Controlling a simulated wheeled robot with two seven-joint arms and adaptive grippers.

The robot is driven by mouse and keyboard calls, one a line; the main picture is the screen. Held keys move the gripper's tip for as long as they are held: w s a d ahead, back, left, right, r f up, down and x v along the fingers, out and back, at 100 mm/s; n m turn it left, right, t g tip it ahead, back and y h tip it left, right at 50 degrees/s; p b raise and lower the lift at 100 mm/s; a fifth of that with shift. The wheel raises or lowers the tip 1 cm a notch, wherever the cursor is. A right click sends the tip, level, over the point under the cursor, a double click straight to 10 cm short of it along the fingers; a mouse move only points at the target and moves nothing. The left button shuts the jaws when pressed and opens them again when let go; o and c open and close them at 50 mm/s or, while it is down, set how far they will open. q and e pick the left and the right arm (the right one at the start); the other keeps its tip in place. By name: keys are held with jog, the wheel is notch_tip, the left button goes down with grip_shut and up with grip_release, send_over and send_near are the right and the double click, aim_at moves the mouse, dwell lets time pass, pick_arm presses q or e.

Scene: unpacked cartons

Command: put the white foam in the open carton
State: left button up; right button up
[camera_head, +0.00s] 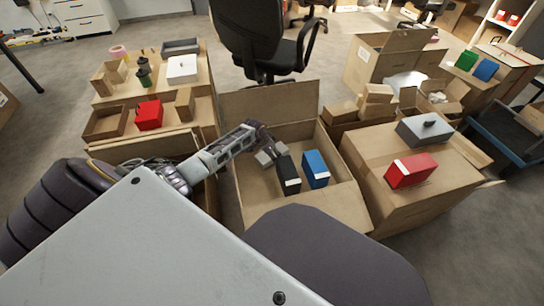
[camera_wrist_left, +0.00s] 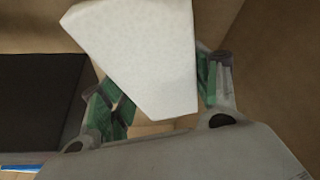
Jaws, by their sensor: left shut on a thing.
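The white foam (camera_wrist_left: 150,60) is a pale, speckled block in the left wrist view. It sits tilted between the green-padded fingers of my left gripper (camera_wrist_left: 165,100), which is shut on it. In the head view my left gripper (camera_head: 269,156) is over the left part of the open carton (camera_head: 335,195), beside a black box (camera_head: 288,176). The foam is hard to tell apart from the gripper there. A blue box (camera_head: 316,168) stands in the carton to the right of the black one. My right gripper is not in view.
A closed carton at the right bears a red box (camera_head: 411,171) and a grey box (camera_head: 424,131). Cartons at the left hold another red box (camera_head: 149,115) and a white box (camera_head: 182,69). An office chair (camera_head: 262,45) stands behind the open carton's raised flap (camera_head: 270,100).

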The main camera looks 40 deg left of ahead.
pick_arm(q)
jog(key=shift+f, duration=0.35)
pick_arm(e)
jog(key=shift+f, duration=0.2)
pick_arm(q)
jog(key=shift+f, duration=0.1)
jog(key=o, duration=0.8)
jog(key=shift+p+v, duration=1.45)
jog(key=shift+v, duration=1.35)
jog(key=p+v, duration=0.2)
jog(key=v, duration=0.2)
jog(key=shift+p+v, duration=0.5)
jog(key=shift+v, duration=0.8)
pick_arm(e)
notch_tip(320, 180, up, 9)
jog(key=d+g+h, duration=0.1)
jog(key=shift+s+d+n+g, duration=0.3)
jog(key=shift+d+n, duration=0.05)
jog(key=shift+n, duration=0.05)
